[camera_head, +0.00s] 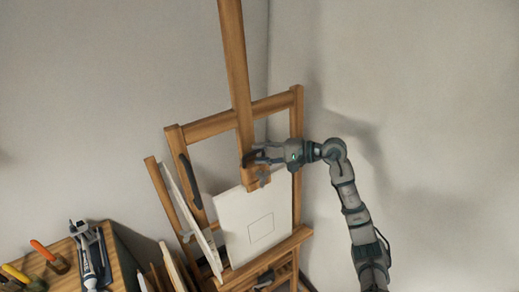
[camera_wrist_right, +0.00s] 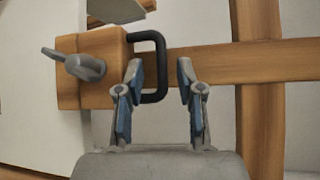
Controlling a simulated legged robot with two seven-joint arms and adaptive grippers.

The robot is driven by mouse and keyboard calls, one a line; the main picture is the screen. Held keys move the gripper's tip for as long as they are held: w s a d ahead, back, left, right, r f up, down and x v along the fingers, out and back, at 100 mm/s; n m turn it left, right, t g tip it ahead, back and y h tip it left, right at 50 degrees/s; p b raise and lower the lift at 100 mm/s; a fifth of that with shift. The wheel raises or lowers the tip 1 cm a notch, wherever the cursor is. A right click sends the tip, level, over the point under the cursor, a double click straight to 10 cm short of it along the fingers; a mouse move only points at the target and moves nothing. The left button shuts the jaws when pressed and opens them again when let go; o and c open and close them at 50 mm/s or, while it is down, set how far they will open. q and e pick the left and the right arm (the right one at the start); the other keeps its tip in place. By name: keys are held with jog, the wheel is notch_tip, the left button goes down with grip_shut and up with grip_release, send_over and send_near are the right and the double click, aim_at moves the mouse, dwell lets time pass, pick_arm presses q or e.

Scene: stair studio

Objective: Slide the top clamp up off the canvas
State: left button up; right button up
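The top clamp (camera_head: 256,184) is a wooden block low on the easel's upright mast (camera_head: 235,60), at the canvas's upper edge. The white canvas (camera_head: 245,222) has a faint square outline. In the right wrist view the clamp block (camera_wrist_right: 103,88) has a grey knob (camera_wrist_right: 84,67) and a black loop handle (camera_wrist_right: 161,50). My right gripper (camera_head: 253,156) reaches in from the right at the clamp. In the wrist view its fingers (camera_wrist_right: 160,72) are apart, with the handle's outer bar between them; I see no firm contact. My left gripper is not in view.
The easel's crossbar (camera_head: 205,127) and side posts (camera_head: 297,135) frame the clamp. A side board with a pale panel (camera_head: 190,215) leans at the left. A wooden cabinet (camera_head: 118,263) bears several tools and a tube. Bare wall lies right of the easel.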

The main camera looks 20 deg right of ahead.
jog(key=shift+w+a+f, duration=0.1)
jog(key=shift+w+a, duration=0.2)
jog(key=shift+a, duration=0.05)
grip_shut()
jog(key=r+p, duration=0.1)
jog(key=r, duration=0.2)
jog(key=w+r+p, duration=0.1)
jog(key=r, duration=0.3)
jog(key=r+p, duration=0.1)
jog(key=r, duration=0.3)
jog(key=shift+w, duration=0.25)
grip_release()
